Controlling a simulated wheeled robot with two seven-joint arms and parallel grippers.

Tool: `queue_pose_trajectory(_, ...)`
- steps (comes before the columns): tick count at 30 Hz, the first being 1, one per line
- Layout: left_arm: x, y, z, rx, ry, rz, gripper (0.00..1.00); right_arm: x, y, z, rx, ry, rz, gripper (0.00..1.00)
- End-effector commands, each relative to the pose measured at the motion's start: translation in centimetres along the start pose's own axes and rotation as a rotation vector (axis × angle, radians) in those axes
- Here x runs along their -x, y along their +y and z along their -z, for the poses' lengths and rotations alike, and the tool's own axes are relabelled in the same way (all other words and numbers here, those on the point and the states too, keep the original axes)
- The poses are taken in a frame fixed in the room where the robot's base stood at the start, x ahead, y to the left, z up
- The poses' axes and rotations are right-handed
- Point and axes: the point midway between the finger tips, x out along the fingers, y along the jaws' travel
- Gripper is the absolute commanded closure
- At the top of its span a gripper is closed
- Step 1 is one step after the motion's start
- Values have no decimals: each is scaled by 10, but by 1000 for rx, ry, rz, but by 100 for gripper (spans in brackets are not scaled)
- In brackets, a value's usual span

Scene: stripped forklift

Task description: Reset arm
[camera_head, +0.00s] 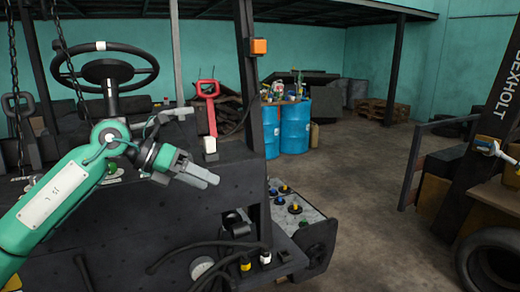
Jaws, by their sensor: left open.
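My left arm comes in from the left edge, green with a white panel. I cannot tell whether any finger touches the body. My right gripper is not in view.
A red-handled lever (207,100) rises just beyond the gripper. A dark post (250,90) with an orange lamp (259,46) stands to its right. Chains hang at the left. Blue drums (295,127) stand farther back. Open concrete floor (375,190) lies right of the forklift.

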Motion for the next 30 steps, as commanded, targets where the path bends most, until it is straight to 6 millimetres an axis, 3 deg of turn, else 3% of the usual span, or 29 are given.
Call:
queue_pose_trajectory(1,-19,-11,6,20,-41,91,44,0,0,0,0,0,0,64)
queue_pose_trajectory(6,-53,-47,12,130,-222,371,44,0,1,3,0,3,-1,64)
queue_pose_trajectory(10,-62,-64,14,259,-376,556,44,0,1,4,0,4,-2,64)
queue_pose_trajectory(14,-62,-68,17,428,-540,710,44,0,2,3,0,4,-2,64)
queue_pose_trajectory(17,-57,-60,21,580,-671,804,44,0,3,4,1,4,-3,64)
queue_pose_trajectory(23,-46,-21,44,934,-933,912,44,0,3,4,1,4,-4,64)
queue_pose_trajectory(26,-43,7,65,1133,-1060,925,44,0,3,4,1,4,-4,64)
queue_pose_trajectory(30,-44,51,110,1426,-1227,889,44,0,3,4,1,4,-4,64)
